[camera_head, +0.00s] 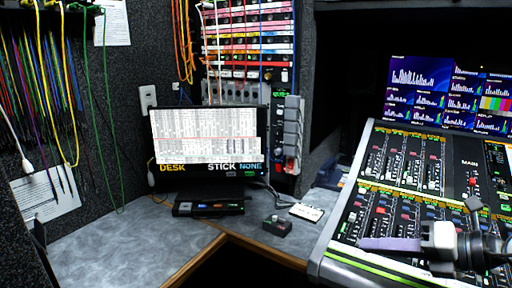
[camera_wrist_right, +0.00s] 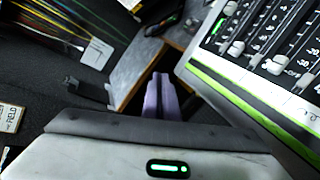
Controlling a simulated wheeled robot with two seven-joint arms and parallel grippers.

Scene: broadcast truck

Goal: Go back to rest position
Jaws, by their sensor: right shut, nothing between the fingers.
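My right gripper (camera_head: 364,243) comes in from the lower right in the head view. Its pale purple fingers point left, over the lower part of the mixing console (camera_head: 340,262). The fingers are together with nothing between them. They also show in the right wrist view (camera_wrist_right: 160,92), side by side and closed, with the console beside them on the right. I cannot tell the exact gap between the gripper and the console. My left gripper is in neither view.
A grey corner desk (camera_head: 105,248) holds a monitor (camera_head: 208,138), a black device (camera_head: 208,206) and a small dark box (camera_head: 277,226). Coloured cables (camera_head: 45,90) hang on the left wall. A patch panel (camera_head: 250,45) stands behind. The left desk surface is mostly clear.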

